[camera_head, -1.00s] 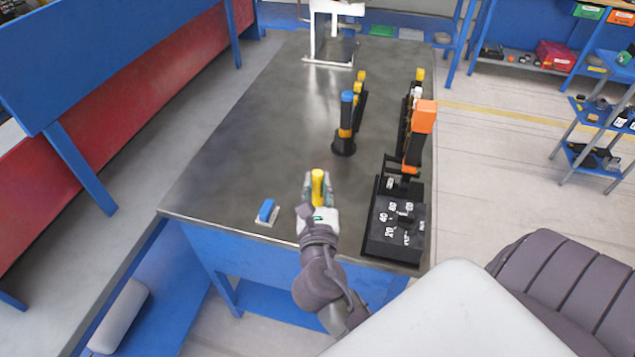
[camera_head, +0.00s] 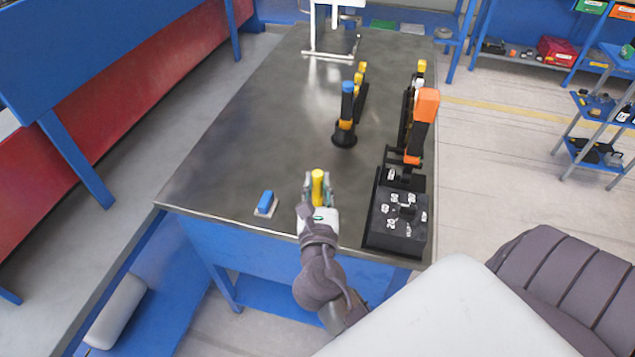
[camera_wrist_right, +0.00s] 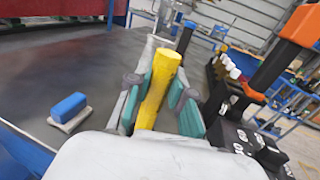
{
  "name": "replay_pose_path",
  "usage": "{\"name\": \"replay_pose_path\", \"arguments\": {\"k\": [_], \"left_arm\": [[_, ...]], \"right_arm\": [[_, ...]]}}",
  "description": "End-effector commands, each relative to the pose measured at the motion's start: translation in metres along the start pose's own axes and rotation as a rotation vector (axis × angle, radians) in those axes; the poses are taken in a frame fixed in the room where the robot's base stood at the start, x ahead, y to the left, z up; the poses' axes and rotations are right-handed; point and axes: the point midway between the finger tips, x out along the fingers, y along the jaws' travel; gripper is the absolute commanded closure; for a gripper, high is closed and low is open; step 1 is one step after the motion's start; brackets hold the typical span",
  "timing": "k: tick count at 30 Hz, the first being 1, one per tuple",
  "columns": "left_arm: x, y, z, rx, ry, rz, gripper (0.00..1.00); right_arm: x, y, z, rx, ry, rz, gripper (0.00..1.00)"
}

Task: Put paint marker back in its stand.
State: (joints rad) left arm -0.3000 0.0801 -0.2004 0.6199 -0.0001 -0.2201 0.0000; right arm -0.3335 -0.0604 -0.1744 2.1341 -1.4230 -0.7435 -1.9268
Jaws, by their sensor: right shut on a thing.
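The paint marker (camera_head: 318,187), a plain yellow cylinder, stands roughly upright between the fingers of my right gripper (camera_head: 319,183), above the near part of the table. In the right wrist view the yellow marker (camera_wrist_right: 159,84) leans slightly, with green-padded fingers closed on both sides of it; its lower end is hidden. A black round-based stand (camera_head: 344,138) with a blue-topped post is farther off, beyond the gripper and a little to its right. I cannot tell whether this is the marker's stand. My left gripper is not in view.
A blue block on a pale base (camera_head: 265,203) lies left of my gripper. A black control box (camera_head: 397,222) and an orange-topped lever (camera_head: 425,108) stand along the right side. A white frame (camera_head: 332,27) stands at the back. The table's left half (camera_head: 235,130) is mostly clear.

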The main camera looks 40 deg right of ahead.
Motion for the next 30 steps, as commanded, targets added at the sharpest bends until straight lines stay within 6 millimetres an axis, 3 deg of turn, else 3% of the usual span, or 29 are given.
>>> {"name": "replay_pose_path", "arguments": {"k": [18,30], "left_arm": [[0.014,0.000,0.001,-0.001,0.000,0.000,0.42],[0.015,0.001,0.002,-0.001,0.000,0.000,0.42]], "right_arm": [[0.000,0.000,-0.020,-0.001,0.000,0.000,1.00],[0.000,0.000,-0.022,0.000,0.000,0.000,1.00]]}}
